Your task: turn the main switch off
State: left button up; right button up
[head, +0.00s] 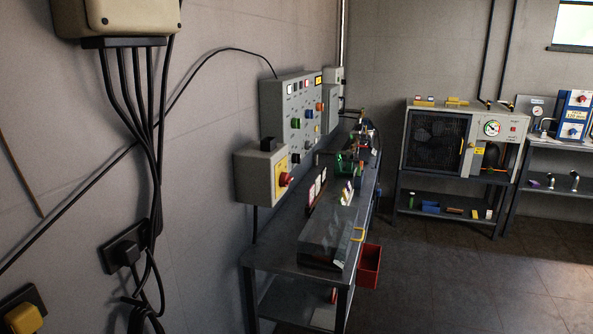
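A grey switch box (257,176) is fixed to the left wall, above the near end of a metal bench. Its face has a yellow plate (279,166) with a red knob (286,180), which looks like the main switch. I see the box from an angle, and the knob's exact turned position is too small to tell. Neither of my grippers is in view, and nothing covers the knob.
A larger grey control panel (299,105) with coloured buttons hangs just behind. The metal bench (270,259) below bears several items, and a red bin (369,266) hangs at its side. Black cables (152,140) run down the near wall. The floor (460,285) at right is clear.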

aim_at(285, 179)
jog(key=i+l+u, duration=0.2)
jog(key=i+l, duration=0.4)
jog(key=i+l+u, duration=0.2)
jog(key=i+l, duration=0.35)
jog(key=l, duration=0.2)
jog(key=i+l+u, duration=0.1)
jog(key=l, duration=0.65)
jog(key=i+l+u, duration=0.15)
jog(key=l, duration=0.65)
jog(key=l+u, duration=0.1)
jog(key=l, duration=0.65)
jog(key=i, duration=0.05)
